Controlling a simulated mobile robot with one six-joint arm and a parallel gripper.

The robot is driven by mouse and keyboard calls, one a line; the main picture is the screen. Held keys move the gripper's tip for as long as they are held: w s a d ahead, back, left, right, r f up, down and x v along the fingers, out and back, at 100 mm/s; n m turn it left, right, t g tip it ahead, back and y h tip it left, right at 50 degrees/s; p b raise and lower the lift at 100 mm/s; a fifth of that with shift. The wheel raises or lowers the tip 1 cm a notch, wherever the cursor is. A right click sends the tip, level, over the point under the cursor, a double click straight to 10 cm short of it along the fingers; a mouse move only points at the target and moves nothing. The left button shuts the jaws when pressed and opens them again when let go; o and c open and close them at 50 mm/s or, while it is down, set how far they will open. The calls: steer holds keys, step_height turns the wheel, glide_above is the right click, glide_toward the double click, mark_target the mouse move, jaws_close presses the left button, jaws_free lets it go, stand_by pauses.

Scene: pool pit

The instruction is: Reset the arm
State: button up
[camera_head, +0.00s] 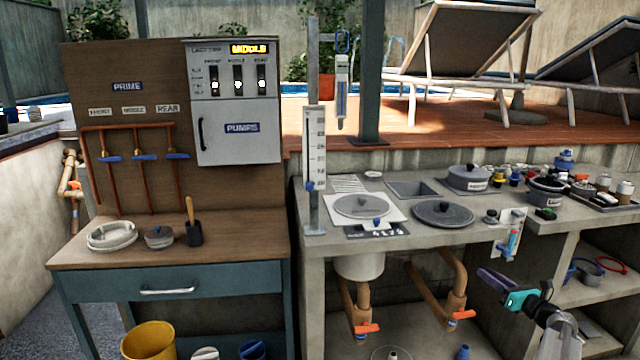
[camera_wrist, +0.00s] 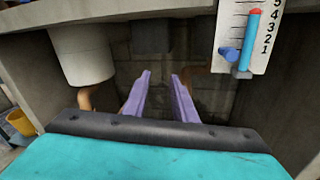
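My gripper (camera_head: 486,274) has purple fingers and a teal body, and shows at the lower right of the head view, in front of the stone counter (camera_head: 420,262). In the wrist view its two fingers (camera_wrist: 160,78) stand apart with nothing between them. They point toward the shaded space under the counter. The arm comes in from the bottom right of the head view.
A numbered gauge with a blue slider (camera_head: 512,240) hangs on the counter's front edge, close to my gripper. Tan pipes with orange valve handles (camera_head: 460,315) stand below the counter. Lids and a pot (camera_head: 547,192) crowd the top. Shelves (camera_head: 600,255) stand at right.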

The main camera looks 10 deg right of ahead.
steer(key=w+a+f+m+y+p, duration=0.1)
steer(key=w+a+f+p, duration=0.2)
steer(key=a, duration=0.7)
steer(key=w+a+f+y, duration=0.1)
steer(key=w+a+f, duration=0.25)
steer(key=a, duration=0.65)
steer(key=w+a+f+m+y+p, duration=0.1)
steer(key=w+a+f+p, duration=0.3)
steer(key=a, duration=0.6)
steer(key=s+a+f+m+g+h+p, duration=0.1)
steer(key=a+f+m+h, duration=0.1)
steer(key=a+f+m, duration=0.3)
steer(key=a+f+m+g+h, duration=0.2)
steer(key=a+f+m, duration=0.1)
steer(key=a, duration=0.5)
steer(key=s+a+f+m+g+h+p, duration=0.2)
steer(key=s+a+f+m+g, duration=0.15)
steer(key=s+f+m, duration=0.45)
steer(key=s+a+f+m+g+h+p, duration=0.1)
steer(key=s+a+f+m+g, duration=0.3)
steer(key=s+f, duration=0.8)
steer(key=s+a+r+m+g, duration=0.1)
steer(key=s+m+g, duration=0.5)
steer(key=s, duration=0.8)
steer(key=s+a+r+m+g+y, duration=0.1)
steer(key=s+m+g, duration=0.5)
steer(key=s, duration=0.9)
steer(key=shift+s+a+r+m+y, duration=0.3)
steer(key=shift+a+r+m, duration=0.25)
steer(key=shift+a, duration=0.35)
